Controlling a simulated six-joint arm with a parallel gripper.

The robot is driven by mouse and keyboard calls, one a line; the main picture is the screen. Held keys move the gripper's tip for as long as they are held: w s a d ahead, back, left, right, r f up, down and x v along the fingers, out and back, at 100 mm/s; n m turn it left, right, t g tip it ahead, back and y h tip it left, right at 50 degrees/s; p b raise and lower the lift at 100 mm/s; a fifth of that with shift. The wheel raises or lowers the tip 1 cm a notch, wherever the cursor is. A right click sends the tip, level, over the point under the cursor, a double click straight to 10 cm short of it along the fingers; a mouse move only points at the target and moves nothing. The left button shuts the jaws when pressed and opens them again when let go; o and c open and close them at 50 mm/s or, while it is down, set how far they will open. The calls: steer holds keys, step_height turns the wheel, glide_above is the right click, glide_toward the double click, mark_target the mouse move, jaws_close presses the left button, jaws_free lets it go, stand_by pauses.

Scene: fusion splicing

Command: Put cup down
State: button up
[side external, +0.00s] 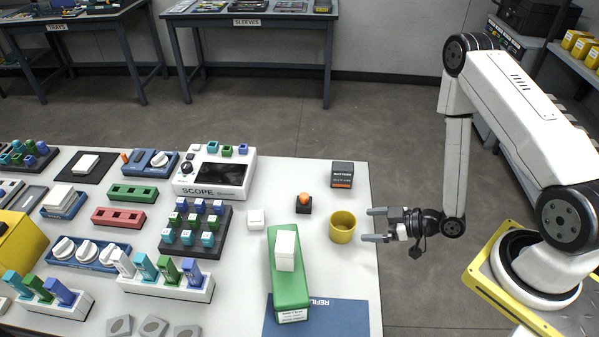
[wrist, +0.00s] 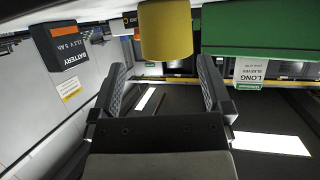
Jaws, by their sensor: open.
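The yellow cup (side external: 342,228) stands upright on the white table near its right edge. My gripper (side external: 374,225) is just to the right of the cup at the table's edge, with its fingers spread and pointing toward it. In the wrist view the cup (wrist: 166,32) is at the top centre, beyond the tips of my open gripper (wrist: 160,75). Nothing is between the fingers, and the cup appears apart from them.
A black battery box (side external: 342,175) stands behind the cup. An orange button (side external: 304,202) is to its left. A green long-sleeves box (side external: 288,290) with a white block on top and a blue refill mat (side external: 345,318) lie in front.

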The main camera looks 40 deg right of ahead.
steer(key=w+d+h, duration=0.2)
steer(key=d, duration=0.1)
steer(key=shift+w+d+m+g+h, duration=0.15)
steer(key=shift+w+m+g+h, duration=0.15)
steer(key=shift+w+h, duration=0.1)
steer(key=shift+w+d+r+g+h, duration=0.35)
steer(key=shift+w+r+g, duration=0.1)
steer(key=shift+r, duration=0.1)
steer(key=shift+w+d+r+g+h, duration=0.25)
steer(key=shift+w+r+g+h, duration=0.1)
steer(key=shift+w+r+g, duration=0.15)
steer(key=s+a+r+m+g+h, duration=0.2)
steer(key=s+r+m+g, duration=0.1)
steer(key=r, duration=0.5)
steer(key=s+a+r+m+g+h, duration=0.1)
steer(key=s+a+r+m+g, duration=0.25)
steer(key=r, duration=0.55)
steer(key=m+g, duration=0.2)
steer(key=m, duration=0.4)
glide_above(344, 216)
steer(key=s+a, duration=0.2)
step_height(344, 216, down, 14)
steer(key=shift+w+a+f+m, duration=0.1)
steer(key=shift+w+f+m, duration=0.1)
steer(key=shift+f+m, duration=0.3)
steer(key=shift+f, duration=0.1)
steer(key=shift+f, duration=1.25)
steer(key=shift+f, duration=0.15)
